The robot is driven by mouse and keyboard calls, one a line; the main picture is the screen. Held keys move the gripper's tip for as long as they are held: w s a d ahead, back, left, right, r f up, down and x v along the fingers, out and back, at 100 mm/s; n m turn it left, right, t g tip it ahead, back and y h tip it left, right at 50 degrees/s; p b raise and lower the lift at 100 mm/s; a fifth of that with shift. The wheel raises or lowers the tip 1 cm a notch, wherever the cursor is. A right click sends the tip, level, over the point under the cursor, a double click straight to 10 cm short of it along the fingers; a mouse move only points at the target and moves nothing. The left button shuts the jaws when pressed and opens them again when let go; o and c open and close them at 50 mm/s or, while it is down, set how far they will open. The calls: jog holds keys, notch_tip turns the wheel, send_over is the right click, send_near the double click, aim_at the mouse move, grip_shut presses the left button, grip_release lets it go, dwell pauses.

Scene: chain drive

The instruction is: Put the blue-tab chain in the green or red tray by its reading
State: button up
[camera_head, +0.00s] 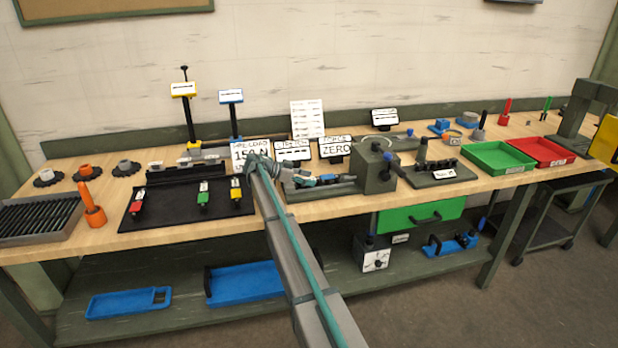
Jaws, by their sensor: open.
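My arm reaches up over the bench and bends right. My gripper (338,178) is small at the end of it, low over the long grey fixture (322,190) left of the crank box. It is open. A light-blue spot shows beside the gripper, but I cannot tell whether it is the blue-tab chain. The green tray (498,157) and the red tray (542,151) stand side by side at the right, both seemingly empty. One display card (250,151) seems to read preload 15 N, another (293,151) shows dashes, and the scale card (336,147) reads ZERO.
A black mat (160,222) at the left holds red, green and yellow tagged pieces. The grey crank box (374,172) and a dark block with pegs (440,172) stand between the fixture and the trays. An orange-handled tool (92,208) stands at the far left.

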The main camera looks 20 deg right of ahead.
jog(key=b+v, duration=0.2)
jog(key=v, duration=0.7)
jog(key=shift+a, duration=0.1)
jog(key=shift+o, duration=0.4)
jog(key=shift+a+r, duration=0.2)
jog(key=shift+a, duration=0.25)
